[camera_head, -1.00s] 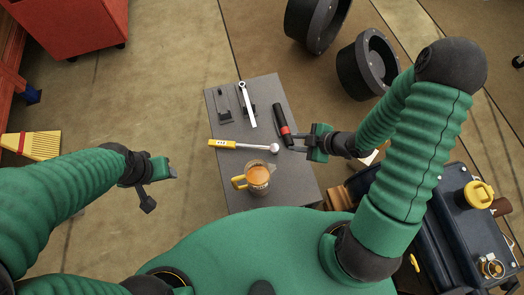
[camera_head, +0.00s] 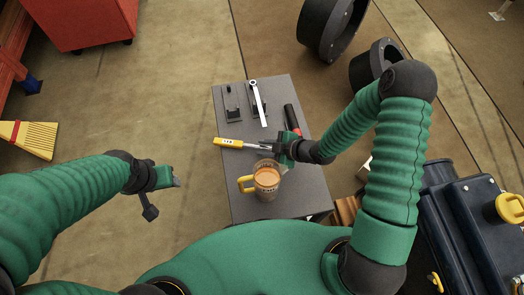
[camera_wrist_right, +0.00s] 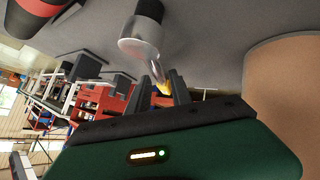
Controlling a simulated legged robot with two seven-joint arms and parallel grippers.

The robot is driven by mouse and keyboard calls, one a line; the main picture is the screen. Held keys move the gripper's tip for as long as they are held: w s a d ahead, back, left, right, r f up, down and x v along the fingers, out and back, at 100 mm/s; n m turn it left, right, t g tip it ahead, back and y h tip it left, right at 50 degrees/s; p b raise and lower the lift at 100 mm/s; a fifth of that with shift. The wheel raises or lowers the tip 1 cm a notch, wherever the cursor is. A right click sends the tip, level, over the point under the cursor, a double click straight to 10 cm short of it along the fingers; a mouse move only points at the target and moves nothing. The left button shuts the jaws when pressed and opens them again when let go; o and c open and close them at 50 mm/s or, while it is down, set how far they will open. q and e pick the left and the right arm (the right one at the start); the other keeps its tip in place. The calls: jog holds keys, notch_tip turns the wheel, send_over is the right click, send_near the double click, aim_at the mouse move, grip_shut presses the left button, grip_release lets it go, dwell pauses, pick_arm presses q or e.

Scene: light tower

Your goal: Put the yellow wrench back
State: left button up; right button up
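The yellow wrench, with its yellow handle (camera_head: 230,143) at the left and a silver shank to the right, lies on the grey tabletop (camera_head: 290,205). My right gripper (camera_head: 271,144) is at its head end. In the right wrist view the silver head (camera_wrist_right: 140,42) is just beyond my right gripper's fingers (camera_wrist_right: 167,92). The fingers look apart, on either side of the shank, with yellow showing between them. An empty-looking black holder (camera_head: 233,103) stands at the back left of the table. My left gripper (camera_head: 176,181) is off the table's left side; its fingers are unclear.
A glass mug of brown drink (camera_head: 267,180) stands close below my right gripper. A silver wrench (camera_head: 259,104) leans on another black holder. A black and red tool (camera_head: 291,119) lies behind my right gripper. Black wheels stand beyond the table.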

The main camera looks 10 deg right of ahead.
jog(key=shift+x, duration=1.15)
jog(key=shift+s+d, duration=0.1)
jog(key=shift+d, duration=0.45)
jog(key=shift+c, duration=0.5)
grip_shut()
jog(key=shift+a, duration=0.3)
jog(key=shift+d, duration=0.2)
jog(key=shift+a, duration=0.1)
